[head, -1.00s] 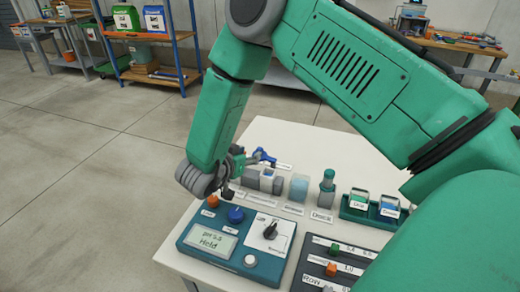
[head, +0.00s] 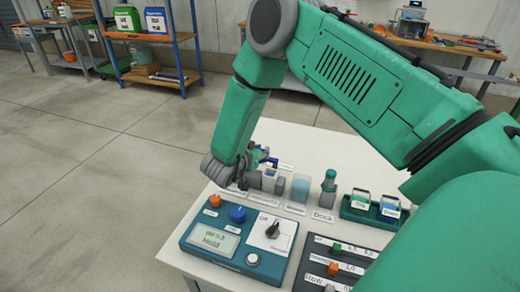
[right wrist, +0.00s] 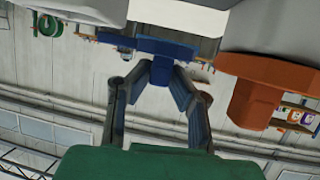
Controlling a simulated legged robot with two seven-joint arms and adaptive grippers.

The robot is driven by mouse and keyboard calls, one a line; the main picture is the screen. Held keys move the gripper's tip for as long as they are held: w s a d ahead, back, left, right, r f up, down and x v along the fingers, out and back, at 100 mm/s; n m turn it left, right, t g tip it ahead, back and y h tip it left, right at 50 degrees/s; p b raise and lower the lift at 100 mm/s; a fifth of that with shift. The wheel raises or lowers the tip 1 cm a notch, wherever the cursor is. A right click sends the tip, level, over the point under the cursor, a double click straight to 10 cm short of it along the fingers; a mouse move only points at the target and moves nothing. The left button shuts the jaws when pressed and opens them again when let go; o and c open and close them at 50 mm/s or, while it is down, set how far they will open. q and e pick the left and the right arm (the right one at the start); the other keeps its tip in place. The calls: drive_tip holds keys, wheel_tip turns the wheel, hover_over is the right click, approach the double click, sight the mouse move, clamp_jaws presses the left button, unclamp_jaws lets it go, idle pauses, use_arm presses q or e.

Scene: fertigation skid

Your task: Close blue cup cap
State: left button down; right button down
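In the right wrist view, a blue cap (right wrist: 161,46) has a wide bar and a short stub. The fingertips of my right gripper (right wrist: 162,78) close in on both sides of the stub and appear to touch it. An orange piece of similar shape (right wrist: 255,92) is right of it, clear of the fingers. In the head view, my right gripper (head: 257,163) reaches over the row of small items at the table's left side. The blue part (head: 267,160) at its tips is small and partly hidden. My left gripper is not in view.
A teal control panel (head: 197,256) with orange (head: 215,201) and blue (head: 238,214) knobs lies in front. A clear cup (head: 300,188), a green-topped bottle (head: 330,182) and a green tray (head: 352,216) stand to the right. The white table (head: 300,140) is bare behind.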

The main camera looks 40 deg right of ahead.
drive_tip(key=shift+w+d+r, duration=0.15)
drive_tip(key=shift+d, duration=0.05)
drive_tip(key=shift+d+t, duration=0.2)
drive_tip(key=shift+t, duration=0.1)
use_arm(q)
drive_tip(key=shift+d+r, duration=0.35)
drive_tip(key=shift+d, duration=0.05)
use_arm(e)
drive_tip(key=shift+a+n, duration=0.1)
drive_tip(key=shift+n, duration=0.2)
